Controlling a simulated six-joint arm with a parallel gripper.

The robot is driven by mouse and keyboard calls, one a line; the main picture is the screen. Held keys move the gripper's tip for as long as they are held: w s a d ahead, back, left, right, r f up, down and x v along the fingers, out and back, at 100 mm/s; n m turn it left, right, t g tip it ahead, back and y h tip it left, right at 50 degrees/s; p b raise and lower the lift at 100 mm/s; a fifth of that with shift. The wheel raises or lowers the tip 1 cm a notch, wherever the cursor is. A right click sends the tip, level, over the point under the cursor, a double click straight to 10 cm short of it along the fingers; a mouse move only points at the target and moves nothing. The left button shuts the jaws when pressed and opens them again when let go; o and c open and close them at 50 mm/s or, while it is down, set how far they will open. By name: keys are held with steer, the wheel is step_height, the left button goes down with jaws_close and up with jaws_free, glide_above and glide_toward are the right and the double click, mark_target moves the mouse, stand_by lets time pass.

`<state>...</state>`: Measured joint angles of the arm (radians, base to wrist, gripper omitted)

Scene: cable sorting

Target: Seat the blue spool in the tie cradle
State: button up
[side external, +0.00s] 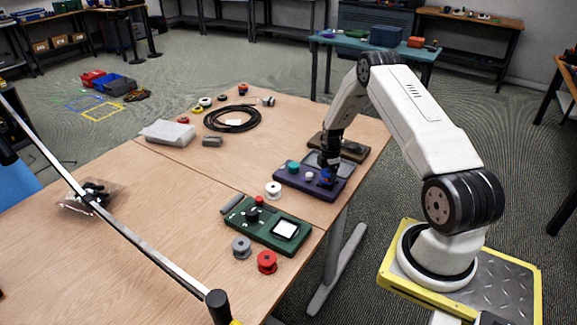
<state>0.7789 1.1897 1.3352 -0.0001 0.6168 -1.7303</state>
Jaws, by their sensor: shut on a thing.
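My gripper (329,165), black and pointing down, is shut on the blue spool (327,179). The spool is low over the right part of a purple board (312,193) near the table's right edge. I cannot tell whether the spool touches the board.
A brown board (352,151) lies just behind the purple one. A white spool (273,189) stands in front, near a green board (262,229), a grey spool (241,247) and a red spool (267,262). A black cable coil (222,127) lies farther back.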

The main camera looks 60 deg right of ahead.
steer(key=shift+f, duration=0.55)
stand_by(0.6)
steer(key=o, duration=1.2)
steer(key=shift+o, duration=0.2)
steer(key=shift+r, duration=0.2)
steer(key=shift+r, duration=3.3)
